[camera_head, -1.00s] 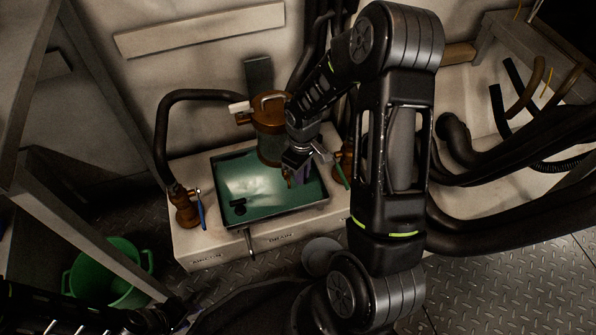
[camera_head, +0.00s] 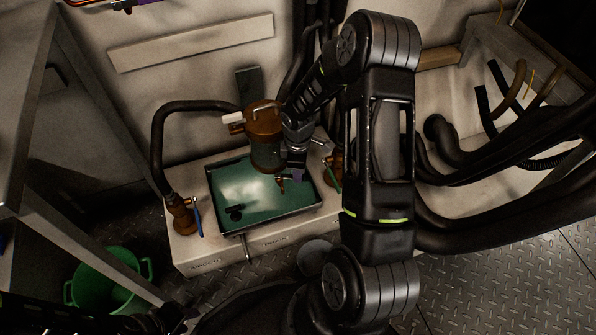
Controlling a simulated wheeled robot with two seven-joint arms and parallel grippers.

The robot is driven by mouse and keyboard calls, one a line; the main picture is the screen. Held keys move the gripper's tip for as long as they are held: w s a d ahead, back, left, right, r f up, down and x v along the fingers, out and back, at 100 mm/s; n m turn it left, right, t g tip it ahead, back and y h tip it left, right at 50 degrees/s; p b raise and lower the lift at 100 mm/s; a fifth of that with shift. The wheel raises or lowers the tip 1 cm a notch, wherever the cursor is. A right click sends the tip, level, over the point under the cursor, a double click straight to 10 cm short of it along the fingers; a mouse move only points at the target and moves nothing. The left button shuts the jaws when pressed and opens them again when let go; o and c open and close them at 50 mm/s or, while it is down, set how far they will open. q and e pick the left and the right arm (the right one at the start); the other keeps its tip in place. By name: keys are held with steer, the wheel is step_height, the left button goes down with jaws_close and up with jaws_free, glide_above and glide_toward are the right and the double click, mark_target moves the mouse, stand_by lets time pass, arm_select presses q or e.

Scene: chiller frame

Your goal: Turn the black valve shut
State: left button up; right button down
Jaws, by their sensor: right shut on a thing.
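My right gripper (camera_head: 297,172) reaches down at this outlet, over the tray's back right part. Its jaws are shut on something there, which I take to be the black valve. The valve's handle is hidden by the fingers, so its angle cannot be told. My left gripper (camera_head: 172,319) is a dark shape at the bottom left edge; its fingers are too dark to read.
A brass valve with a blue handle (camera_head: 198,220) stands left of the tray, and one with a green handle (camera_head: 335,177) stands right. A green bucket (camera_head: 110,280) is on the floor. Black hoses run at the right.

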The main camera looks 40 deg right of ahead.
steer(key=c, duration=1.4)
jaws_free()
steer(key=shift+c, duration=0.2)
step_height(320, 180, up, 7)
steer(key=p, duration=0.3)
steer(key=shift+r, duration=0.4)
steer(key=shift+c, duration=0.3)
